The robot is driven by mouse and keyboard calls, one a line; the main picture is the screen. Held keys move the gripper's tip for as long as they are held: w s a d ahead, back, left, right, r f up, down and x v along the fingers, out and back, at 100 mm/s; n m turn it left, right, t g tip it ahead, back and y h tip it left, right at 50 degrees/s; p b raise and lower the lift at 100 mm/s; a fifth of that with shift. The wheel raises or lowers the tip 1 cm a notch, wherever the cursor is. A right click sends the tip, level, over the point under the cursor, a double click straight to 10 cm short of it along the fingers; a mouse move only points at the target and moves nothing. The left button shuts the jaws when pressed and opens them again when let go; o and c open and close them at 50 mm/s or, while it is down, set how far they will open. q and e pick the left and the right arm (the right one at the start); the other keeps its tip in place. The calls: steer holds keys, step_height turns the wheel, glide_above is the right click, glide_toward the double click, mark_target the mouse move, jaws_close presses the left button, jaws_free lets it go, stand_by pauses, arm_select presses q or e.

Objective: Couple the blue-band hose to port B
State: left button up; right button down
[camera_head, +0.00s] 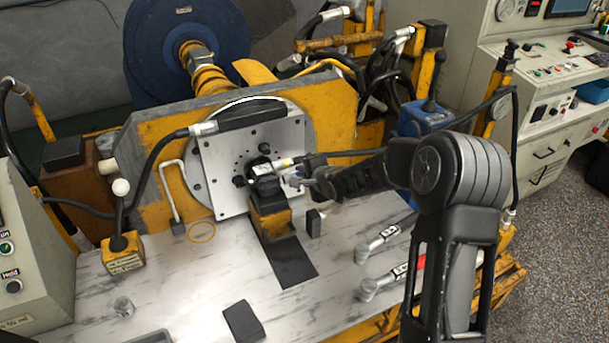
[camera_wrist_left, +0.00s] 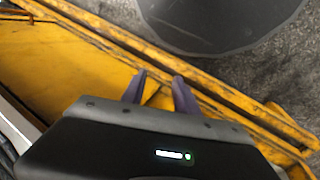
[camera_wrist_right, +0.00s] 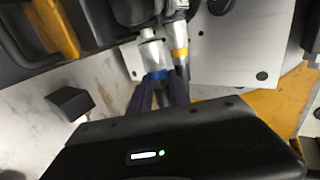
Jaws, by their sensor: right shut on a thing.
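My right gripper (camera_wrist_right: 158,92) is shut on the blue-band hose's metal fitting, gripping it at the blue band (camera_wrist_right: 157,75). In the head view this gripper (camera_head: 301,176) is at the motor's right side. The fitting's silver end (camera_wrist_right: 150,48) points at the dark motor body (camera_wrist_right: 135,12) and meets its outline; I cannot tell whether it is seated in port B. The port's lettering is not readable. A yellow-band hose fitting (camera_wrist_right: 178,45) is right beside it at the motor. My left gripper (camera_wrist_left: 158,82) is open and empty over a yellow frame, outside the head view.
Two labelled elbow fittings (camera_head: 376,241) (camera_head: 384,276), the nearer one with a red band, are on the bench (camera_head: 200,285) at the right. A dark block (camera_head: 243,321) and a small metal cylinder (camera_head: 123,306) stand at the front. The bench's left middle is mostly clear.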

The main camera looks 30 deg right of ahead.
steer(key=shift+a+b, duration=0.6)
steer(key=shift+a, duration=0.1)
steer(key=c, duration=1.1)
jaws_free()
steer(key=shift+r, duration=0.1)
steer(key=shift+c, duration=0.2)
steer(key=shift+s, duration=0.1)
steer(key=p+v, duration=0.1)
steer(key=v, duration=0.5)
steer(key=shift+s+r, duration=0.2)
steer(key=shift+s, duration=0.1)
steer(key=v, duration=0.7)
steer(key=shift+s+r, duration=0.15)
steer(key=shift+s, duration=0.25)
